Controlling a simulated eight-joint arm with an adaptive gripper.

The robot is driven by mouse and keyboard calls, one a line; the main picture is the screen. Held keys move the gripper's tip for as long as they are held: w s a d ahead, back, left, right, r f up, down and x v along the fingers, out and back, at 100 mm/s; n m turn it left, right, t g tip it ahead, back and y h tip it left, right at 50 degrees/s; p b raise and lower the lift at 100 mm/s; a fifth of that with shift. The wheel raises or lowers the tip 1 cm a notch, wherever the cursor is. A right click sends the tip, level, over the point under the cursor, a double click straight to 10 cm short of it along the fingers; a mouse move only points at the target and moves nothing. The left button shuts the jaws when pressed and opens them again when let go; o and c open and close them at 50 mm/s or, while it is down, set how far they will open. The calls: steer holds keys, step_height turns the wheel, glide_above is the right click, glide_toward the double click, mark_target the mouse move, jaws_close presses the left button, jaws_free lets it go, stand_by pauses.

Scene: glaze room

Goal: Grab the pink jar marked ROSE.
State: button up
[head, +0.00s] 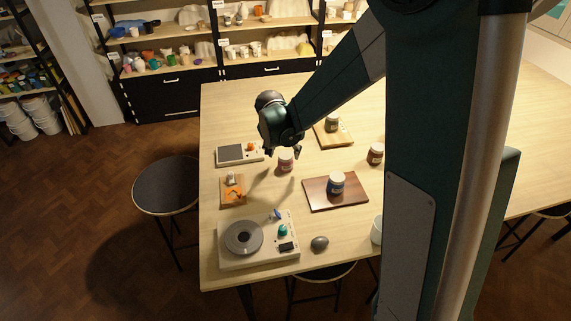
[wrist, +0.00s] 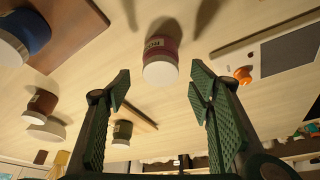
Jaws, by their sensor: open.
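The pink jar (head: 286,160) with a pale lid stands upright on the table, just below my gripper (head: 283,152) in the head view. In the wrist view the pink jar (wrist: 162,52) appears upside down, its lid toward me; its label is only partly legible. My gripper (wrist: 160,80) is open and empty, its two green padded fingers spread wide. The jar lies beyond the fingertips, in line with the gap between them, and does not appear to be touched.
A blue jar (head: 336,184) stands on a dark board (head: 315,205), right of the pink jar. A red-brown jar (head: 376,155) and an olive jar (head: 332,124) stand farther off. A scale (head: 231,153) lies left, a turntable (head: 243,260) in front.

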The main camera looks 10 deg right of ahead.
mark_target(285, 155)
steer(key=shift+f, duration=0.15)
steer(key=shift+x, duration=2.5)
steer(key=c, duration=1)
steer(key=shift+r, duration=5.05)
